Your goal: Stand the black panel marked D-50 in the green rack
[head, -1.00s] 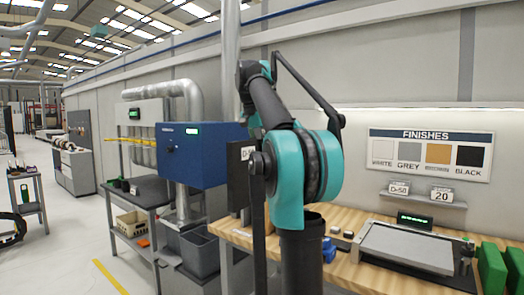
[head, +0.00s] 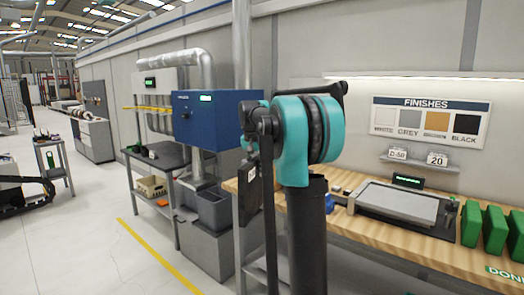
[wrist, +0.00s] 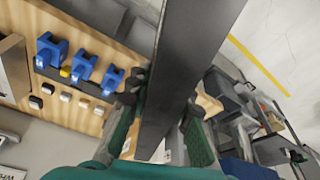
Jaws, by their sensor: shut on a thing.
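My gripper (wrist: 165,105) is shut on a dark panel (wrist: 190,65), with one finger on each side of it in the wrist view. In the head view the black panel (head: 248,196) hangs upright left of my arm's teal joint, partly hidden by the arm. A small white label shows near its top; I cannot read its marking. The gripper itself is hidden in the head view. The green rack (head: 494,229) stands on the right end of the wooden bench, with several upright green blocks, beside a "DONE" label. The panel is well apart from it.
The wooden bench (head: 378,228) carries a grey plate fixture (head: 398,202) left of the rack. Blue clamps (wrist: 84,67) show in the wrist view. A blue machine (head: 215,121) and grey bins (head: 213,207) stand left. Floor at the front left is clear.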

